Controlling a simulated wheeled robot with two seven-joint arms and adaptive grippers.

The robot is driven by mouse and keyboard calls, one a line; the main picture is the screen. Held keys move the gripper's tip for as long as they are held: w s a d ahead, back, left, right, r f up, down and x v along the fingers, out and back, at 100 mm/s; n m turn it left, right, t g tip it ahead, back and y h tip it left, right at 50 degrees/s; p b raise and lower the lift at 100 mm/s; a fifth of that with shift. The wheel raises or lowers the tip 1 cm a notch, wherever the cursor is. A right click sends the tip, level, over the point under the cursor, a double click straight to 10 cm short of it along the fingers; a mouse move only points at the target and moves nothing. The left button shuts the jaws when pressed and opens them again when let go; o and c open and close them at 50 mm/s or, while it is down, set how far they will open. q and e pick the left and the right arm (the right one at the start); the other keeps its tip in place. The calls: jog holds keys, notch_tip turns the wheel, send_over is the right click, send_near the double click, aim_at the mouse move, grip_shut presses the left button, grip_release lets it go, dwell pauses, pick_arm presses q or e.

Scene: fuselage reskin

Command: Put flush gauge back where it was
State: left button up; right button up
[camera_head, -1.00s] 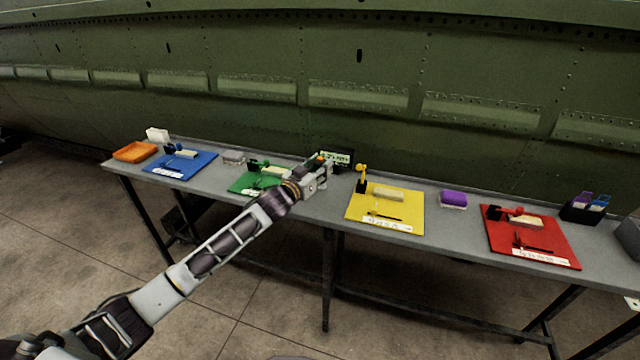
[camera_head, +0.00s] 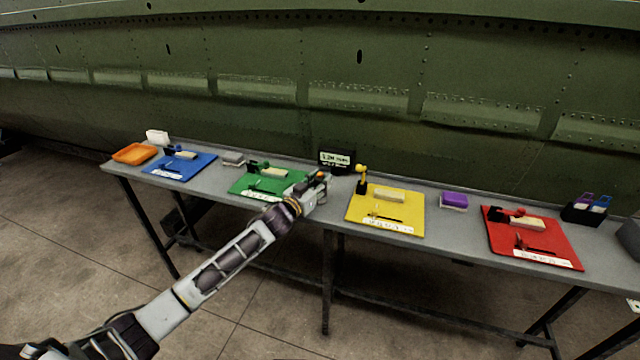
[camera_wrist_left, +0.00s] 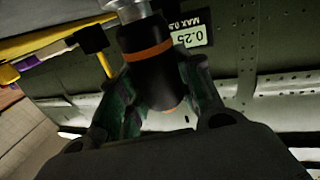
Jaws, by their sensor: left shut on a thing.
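My left gripper (camera_head: 322,184) is shut on a black cylinder with an orange band and a metal end, which looks like the flush gauge (camera_wrist_left: 150,65). In the head view only a small orange bit of it shows between the fingers. The gripper is over the table between the green mat (camera_head: 240,184) and the yellow mat (camera_head: 408,212). In the wrist view both fingers are on the sides of the cylinder. My right gripper is not in view.
A black display box (camera_head: 337,160) stands behind the gripper. A yellow upright tool (camera_head: 362,178) stands on the yellow mat. Blue mat (camera_head: 165,169) and orange tray (camera_head: 133,153) are left; purple block (camera_head: 454,200) and red mat (camera_head: 555,246) are right. The green fuselage rises behind.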

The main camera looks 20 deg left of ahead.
pick_arm(q)
jog(key=shift+f, duration=0.1)
jog(key=o, duration=1)
jog(key=shift+o, duration=0.2)
jog(key=v, duration=1.2)
dwell(0.5)
dwell(0.5)
